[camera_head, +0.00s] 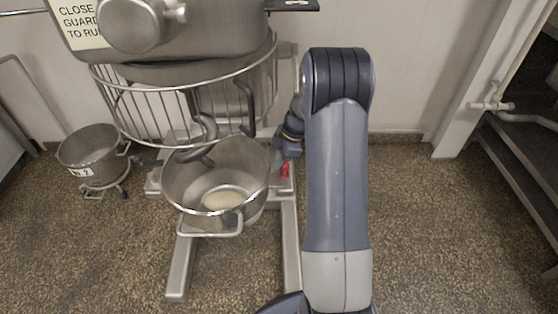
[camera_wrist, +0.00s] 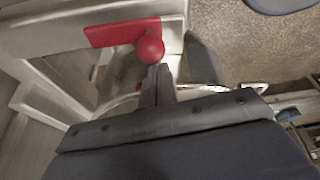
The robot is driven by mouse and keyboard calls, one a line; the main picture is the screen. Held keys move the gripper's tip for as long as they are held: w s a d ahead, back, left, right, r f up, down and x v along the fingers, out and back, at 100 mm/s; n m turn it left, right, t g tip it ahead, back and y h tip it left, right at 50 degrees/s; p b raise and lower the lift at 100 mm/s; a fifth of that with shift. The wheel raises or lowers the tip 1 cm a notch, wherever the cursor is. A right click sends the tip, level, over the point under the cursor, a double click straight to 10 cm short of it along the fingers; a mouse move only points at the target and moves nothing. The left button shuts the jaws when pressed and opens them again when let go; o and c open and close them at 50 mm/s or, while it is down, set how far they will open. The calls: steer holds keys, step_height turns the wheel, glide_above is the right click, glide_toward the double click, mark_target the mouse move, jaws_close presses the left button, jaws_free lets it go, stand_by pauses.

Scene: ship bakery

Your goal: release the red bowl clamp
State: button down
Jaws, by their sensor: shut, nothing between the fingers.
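The red bowl clamp (camera_head: 285,169) is on the mixer frame, just right of the steel mixing bowl (camera_head: 190,187). In the wrist view the clamp shows as a flat red bar (camera_wrist: 112,32) with a round red knob (camera_wrist: 150,49) at its right end. My gripper (camera_wrist: 157,80) is shut and empty, its fingertips right by the knob. I cannot tell whether they touch it. In the head view my arm reaches down beside the bowl, and the fingertips are hidden there. The bowl holds a pale lump of dough (camera_head: 222,200).
The mixer's wire guard (camera_head: 150,112) and dough hook (camera_head: 200,135) hang over the bowl. A second bowl (camera_head: 88,150) stands on a small dolly at left. Steel shelving (camera_head: 515,165) is at right. Floor between the mixer and shelving is clear.

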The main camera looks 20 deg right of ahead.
steer(key=shift+s+d+n+g+b, duration=0.3)
steer(key=shift+d+n+b, duration=0.1)
steer(key=shift+n, duration=0.4)
steer(key=d+n, duration=0.1)
steer(key=n+g, duration=0.1)
steer(key=n, duration=0.1)
steer(key=shift+s+d+b, duration=0.35)
steer(key=shift+d+b, duration=0.05)
steer(key=shift+s+d, duration=0.15)
steer(key=shift+d, duration=0.85)
steer(key=shift+w+d, duration=0.25)
steer(key=shift+d, duration=0.45)
steer(key=shift+w+d, duration=0.3)
steer(key=shift+d, duration=0.35)
steer(key=shift+w+d, duration=0.25)
steer(key=shift+d, duration=0.45)
steer(key=shift+w+d, duration=0.15)
steer(key=shift+d, duration=0.05)
steer(key=shift+r, duration=0.1)
